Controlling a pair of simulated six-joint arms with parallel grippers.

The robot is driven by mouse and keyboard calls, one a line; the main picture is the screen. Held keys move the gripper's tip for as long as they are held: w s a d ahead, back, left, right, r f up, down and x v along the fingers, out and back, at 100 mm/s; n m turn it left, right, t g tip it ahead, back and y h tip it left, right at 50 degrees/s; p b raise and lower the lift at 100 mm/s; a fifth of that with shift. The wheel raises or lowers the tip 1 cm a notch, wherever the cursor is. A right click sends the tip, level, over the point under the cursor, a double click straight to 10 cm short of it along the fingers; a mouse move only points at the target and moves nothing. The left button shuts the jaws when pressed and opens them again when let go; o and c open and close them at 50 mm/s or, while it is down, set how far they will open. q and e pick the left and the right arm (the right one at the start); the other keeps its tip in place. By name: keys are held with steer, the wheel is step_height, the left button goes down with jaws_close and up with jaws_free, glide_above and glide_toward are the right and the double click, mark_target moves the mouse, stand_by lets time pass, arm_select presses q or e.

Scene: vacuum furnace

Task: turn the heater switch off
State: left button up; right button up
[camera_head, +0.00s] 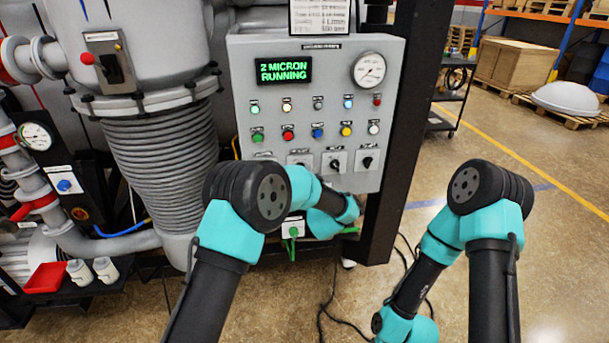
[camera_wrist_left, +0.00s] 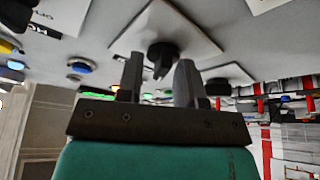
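The grey control panel (camera_head: 238,80) carries a lower row of black rotary switches on light square plates: a left one (camera_head: 300,159), partly covered by my left arm, a middle one (camera_head: 335,163) and a right one (camera_head: 367,161). Their labels are too small to read, so I cannot tell which is the heater switch. In the left wrist view my left gripper (camera_wrist_left: 160,63) is open, its two fingers on either side of a black switch knob (camera_wrist_left: 161,49), with gaps showing beside the knob. In the head view this gripper is hidden behind my arm. My right gripper is out of view.
Above the switches are coloured buttons, lamps, a gauge (camera_head: 369,69) and a green display (camera_head: 284,71) reading "2 MICRON RUNNING". The ribbed furnace column (camera_head: 160,155) stands left of the panel. A dark post (camera_head: 392,150) is at its right. Open floor lies farther right.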

arm_select(q)
steer(key=shift+a, duration=0.2)
steer(key=shift+d+f, duration=0.1)
steer(key=v, duration=1.7)
steer(key=shift+s+f, duration=0.1)
